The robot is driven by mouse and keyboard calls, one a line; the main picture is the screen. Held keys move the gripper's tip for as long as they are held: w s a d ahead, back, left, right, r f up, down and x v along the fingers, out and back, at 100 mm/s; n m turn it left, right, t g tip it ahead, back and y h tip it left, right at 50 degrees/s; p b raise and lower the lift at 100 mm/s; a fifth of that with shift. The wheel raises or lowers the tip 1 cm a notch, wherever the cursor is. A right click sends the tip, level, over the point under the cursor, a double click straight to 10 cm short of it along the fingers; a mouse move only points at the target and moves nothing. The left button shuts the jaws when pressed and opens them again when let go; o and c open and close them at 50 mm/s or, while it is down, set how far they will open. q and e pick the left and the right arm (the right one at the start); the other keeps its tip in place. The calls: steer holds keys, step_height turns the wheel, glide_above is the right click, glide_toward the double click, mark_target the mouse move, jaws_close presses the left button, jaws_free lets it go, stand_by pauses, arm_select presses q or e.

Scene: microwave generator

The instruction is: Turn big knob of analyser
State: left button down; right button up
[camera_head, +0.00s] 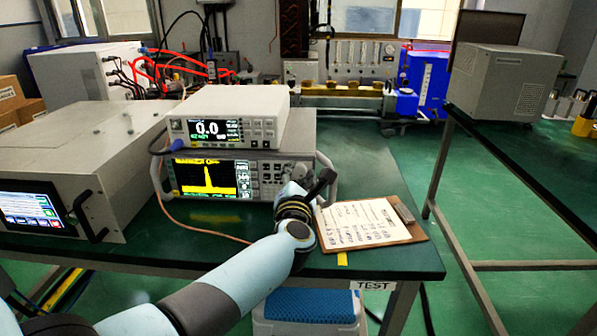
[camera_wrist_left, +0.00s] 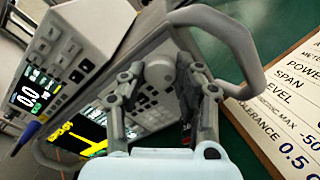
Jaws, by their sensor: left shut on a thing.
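The analyser (camera_head: 255,172) is the lower unit of a stack on the green bench, with a yellow trace on its screen. In the left wrist view its front panel (camera_wrist_left: 150,118) is tilted, and the big grey round knob (camera_wrist_left: 160,72) stands out near its handle. My left gripper (camera_wrist_left: 162,88) has its fingers on both sides of this knob and is shut on it. In the head view the left gripper (camera_head: 312,188) is at the right end of the analyser's front and hides much of the knob. My right gripper is not in view.
A white meter (camera_head: 235,112) reading 0.0 sits on the analyser. A grey handle (camera_wrist_left: 238,50) curves close to the gripper. A clipboard (camera_head: 365,222) lies to the right. A large grey box with a touchscreen (camera_head: 32,208) stands at the left.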

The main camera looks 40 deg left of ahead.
arm_select(q)
steer(key=shift+m, duration=0.6)
steer(key=c, duration=1.2)
jaws_free()
steer(key=shift+c, duration=0.2)
steer(key=shift+o, duration=0.2)
steer(key=v, duration=1.2)
